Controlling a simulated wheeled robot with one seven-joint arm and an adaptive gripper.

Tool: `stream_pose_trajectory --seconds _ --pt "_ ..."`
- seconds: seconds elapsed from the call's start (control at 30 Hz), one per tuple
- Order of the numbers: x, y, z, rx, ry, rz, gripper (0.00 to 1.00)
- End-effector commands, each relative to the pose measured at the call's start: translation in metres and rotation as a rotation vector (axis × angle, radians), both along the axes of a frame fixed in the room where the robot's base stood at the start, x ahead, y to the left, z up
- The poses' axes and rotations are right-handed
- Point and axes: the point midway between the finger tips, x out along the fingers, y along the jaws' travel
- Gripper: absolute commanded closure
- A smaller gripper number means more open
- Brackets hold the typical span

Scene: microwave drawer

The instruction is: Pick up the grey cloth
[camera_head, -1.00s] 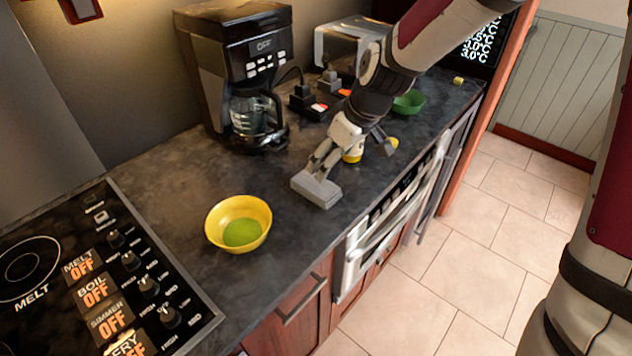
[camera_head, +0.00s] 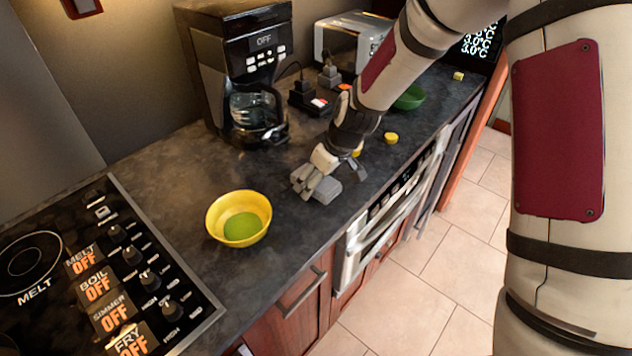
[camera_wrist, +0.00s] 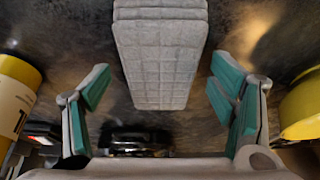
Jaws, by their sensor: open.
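The grey cloth (camera_head: 328,191) is a folded block lying on the dark counter near its front edge, right of the yellow bowl. In the wrist view the cloth (camera_wrist: 165,62) lies lengthwise, its near end between the levels of the two green-padded fingertips. My gripper (camera_head: 310,183) is low over the cloth, and its fingers hide part of it in the head view. In the wrist view my gripper (camera_wrist: 160,82) is open, with one finger on each side of the cloth and a gap to both. I cannot tell how far the fingertips are above the counter.
A yellow bowl (camera_head: 222,207) with something green inside stands left of the cloth. A coffee maker (camera_head: 262,85) and toaster (camera_head: 345,42) stand behind. A small yellow item (camera_head: 391,138) and green bowl (camera_head: 410,97) lie right. A yellow cylinder (camera_wrist: 14,95) is left in the wrist view.

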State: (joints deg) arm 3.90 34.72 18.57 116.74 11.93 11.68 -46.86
Motion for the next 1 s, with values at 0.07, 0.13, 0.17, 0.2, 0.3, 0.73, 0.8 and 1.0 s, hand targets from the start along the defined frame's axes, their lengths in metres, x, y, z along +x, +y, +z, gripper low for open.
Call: stream_pose_trajectory --seconds 0.07,0.13,0.17,0.2,0.3,0.73,0.8,1.0 --pt "0.000 0.000 0.000 0.000 0.000 0.000 0.22" --pt "0.000 0.000 0.000 0.000 0.000 0.000 0.22" --pt "0.000 0.000 0.000 0.000 0.000 0.000 0.29" --pt "0.000 0.000 0.000 0.000 0.000 0.000 0.38" --pt "0.000 0.000 0.000 0.000 0.000 0.000 0.61" --pt "0.000 0.000 0.002 0.001 -0.001 0.000 0.70" --pt "0.001 0.000 0.005 0.001 -0.002 0.000 0.70" --pt "0.001 0.000 0.023 -0.001 -0.005 0.002 0.70"
